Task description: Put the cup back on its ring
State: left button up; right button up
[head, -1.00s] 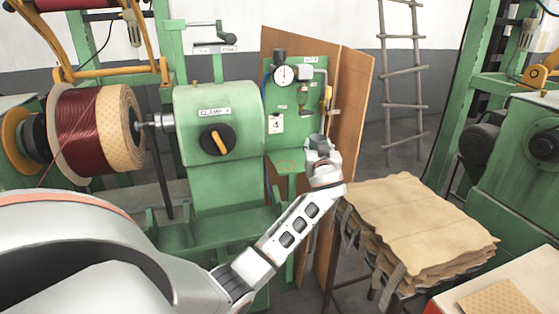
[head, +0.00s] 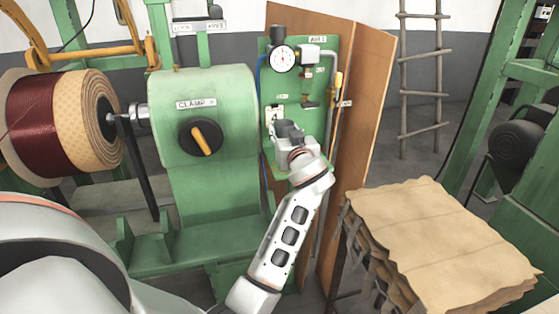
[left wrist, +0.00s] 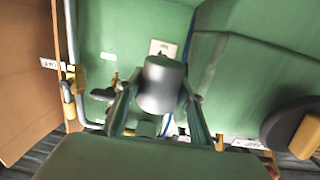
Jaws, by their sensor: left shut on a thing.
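My left gripper (head: 287,132) is in front of the green gauge panel (head: 318,75) in the head view. In the left wrist view its two fingers (left wrist: 158,112) are shut on a grey metal cup (left wrist: 163,82). The cup is between the fingers, with green metal behind it. The small green shelf (head: 320,166) under the panel is mostly covered by my gripper and wrist. The ring does not show clearly now. My right gripper is not in view.
The green clamp housing (head: 212,120) with its black knob stands close left of my gripper. A wooden board (head: 362,120) rises to the right. A stack of brown sheets (head: 440,225) lies on a stand at lower right. A ladder (head: 420,80) leans behind.

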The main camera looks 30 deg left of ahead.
pick_arm(q)
jog(key=shift+s+f+b, duration=0.1)
jog(key=shift+f+b, duration=0.35)
jog(key=shift+f, duration=4.1)
jog(key=o, duration=1.2)
jog(key=shift+r, duration=0.1)
